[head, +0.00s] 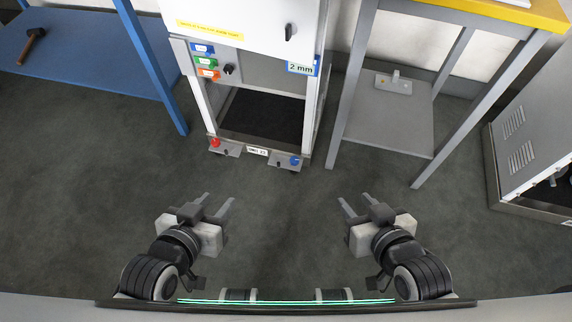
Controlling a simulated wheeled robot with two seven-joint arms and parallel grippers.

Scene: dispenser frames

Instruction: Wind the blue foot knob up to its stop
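The blue foot knob (294,161) sits low at the front right foot of the white dispenser frame (262,65), near the floor. A red foot knob (215,142) sits at its front left foot. My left gripper (217,204) is open and empty above the floor, in front of the frame and left of the blue knob. My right gripper (355,202) is open and empty, in front of the frame and right of the blue knob. Neither gripper touches anything. The knob's height against its stop is too small to tell.
A blue bench (80,45) with a hammer (32,46) stands at the left. A grey table with a yellow top (500,12) and lower shelf (390,115) stands close right of the frame. A grey cabinet (535,130) is at far right. The floor (285,215) between my grippers and the frame is clear.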

